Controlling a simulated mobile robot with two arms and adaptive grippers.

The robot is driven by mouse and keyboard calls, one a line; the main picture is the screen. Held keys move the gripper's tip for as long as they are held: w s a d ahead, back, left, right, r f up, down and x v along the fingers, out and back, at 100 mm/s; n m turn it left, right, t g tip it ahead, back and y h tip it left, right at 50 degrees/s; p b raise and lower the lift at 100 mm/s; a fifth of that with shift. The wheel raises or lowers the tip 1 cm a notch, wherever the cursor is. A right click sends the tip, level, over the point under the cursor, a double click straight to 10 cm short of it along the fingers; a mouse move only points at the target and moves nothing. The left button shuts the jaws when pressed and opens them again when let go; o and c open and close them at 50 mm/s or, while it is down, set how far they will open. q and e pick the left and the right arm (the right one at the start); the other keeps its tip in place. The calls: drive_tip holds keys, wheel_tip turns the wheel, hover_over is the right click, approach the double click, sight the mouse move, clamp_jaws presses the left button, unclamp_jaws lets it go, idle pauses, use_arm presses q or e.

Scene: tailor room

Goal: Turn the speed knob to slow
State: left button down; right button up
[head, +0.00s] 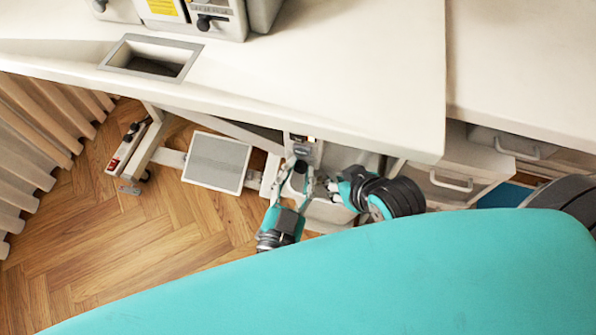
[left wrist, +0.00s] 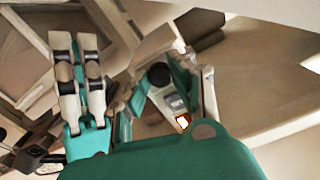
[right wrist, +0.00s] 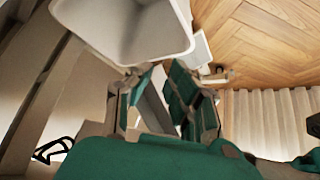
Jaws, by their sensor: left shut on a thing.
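The control box (head: 303,148), grey with a small lit orange-white display, hangs under the table's front edge. It also shows in the left wrist view (left wrist: 174,101). Its dark round speed knob (left wrist: 158,75) sits between the fingertips of my left gripper (head: 296,177), which is shut on it. Knob markings are too small to read. My right gripper (head: 333,187) is just right of the left one, empty, its fingers slightly apart. It also shows at the left of the left wrist view (left wrist: 77,45).
The white table (head: 330,60) overhangs the box. A white bin-like container (right wrist: 130,30) is close to my right gripper. Drawers (head: 450,175) stand at right; wooden floor is open at left.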

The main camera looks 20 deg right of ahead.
drive_tip(key=shift+s, duration=0.1)
use_arm(q)
drive_tip(key=shift+r+n+p, duration=0.2)
drive_tip(key=shift+n+p, duration=1.65)
drive_tip(key=shift+n, duration=0.25)
use_arm(e)
drive_tip(key=s+d+g+h, duration=0.1)
drive_tip(key=s+d+g, duration=0.1)
drive_tip(key=s+g, duration=0.3)
use_arm(q)
drive_tip(key=n+p, duration=0.2)
drive_tip(key=n, duration=0.2)
drive_tip(key=shift+f, duration=0.1)
drive_tip(key=shift+n, duration=0.4)
use_arm(e)
wheel_tip(320, 180, down, 9)
drive_tip(key=shift+w+a+t, duration=0.15)
drive_tip(key=shift+a+t, duration=0.05)
drive_tip(key=shift+t, duration=0.2)
